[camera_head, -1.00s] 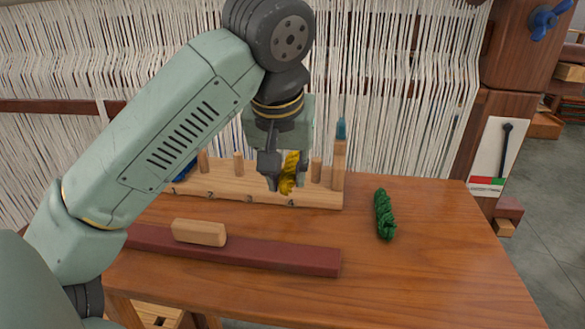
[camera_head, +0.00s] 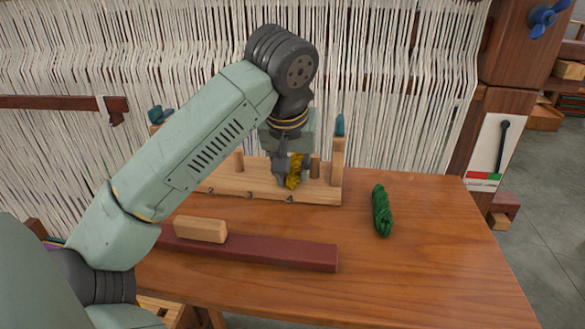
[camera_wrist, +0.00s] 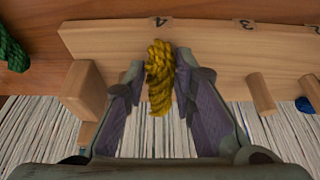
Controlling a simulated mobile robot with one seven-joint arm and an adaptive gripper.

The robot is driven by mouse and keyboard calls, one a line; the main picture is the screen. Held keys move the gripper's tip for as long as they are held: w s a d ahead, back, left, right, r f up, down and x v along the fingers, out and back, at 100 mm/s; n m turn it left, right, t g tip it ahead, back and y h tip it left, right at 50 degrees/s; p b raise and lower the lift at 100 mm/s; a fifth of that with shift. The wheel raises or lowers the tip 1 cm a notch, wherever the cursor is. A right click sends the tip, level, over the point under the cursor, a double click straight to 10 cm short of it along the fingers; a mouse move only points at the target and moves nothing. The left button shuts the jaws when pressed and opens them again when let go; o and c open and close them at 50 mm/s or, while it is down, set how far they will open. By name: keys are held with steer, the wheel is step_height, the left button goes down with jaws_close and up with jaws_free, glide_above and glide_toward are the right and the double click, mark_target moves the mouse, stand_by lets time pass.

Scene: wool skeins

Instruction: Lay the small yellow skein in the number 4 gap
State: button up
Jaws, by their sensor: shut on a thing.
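The small yellow skein (camera_head: 294,172) hangs between the fingers of my gripper (camera_head: 291,179), which is shut on it. In the wrist view the yellow skein (camera_wrist: 160,82) runs lengthwise between both fingers, in line with the number 4 label (camera_wrist: 160,22). The wooden peg rack (camera_head: 225,181) stands on the table against the loom. The skein is over the number 4 gap, between a peg (camera_head: 315,165) and the neighbouring peg, which my gripper hides in the head view. Whether the skein touches the rack's base I cannot tell.
A green skein (camera_head: 382,210) lies on the table right of the rack. A dark red bar (camera_head: 290,254) and a light wooden block (camera_head: 200,229) lie in front. A tall end post (camera_head: 338,160) closes the rack's right side. White loom threads hang close behind.

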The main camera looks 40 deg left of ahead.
steer(key=shift+f, duration=0.25)
steer(key=o, duration=0.7)
steer(key=shift+r, duration=0.1)
steer(key=shift+s+r, duration=0.1)
steer(key=shift+r, duration=0.4)
steer(key=v, duration=1.1)
steer(key=shift+r, duration=0.2)
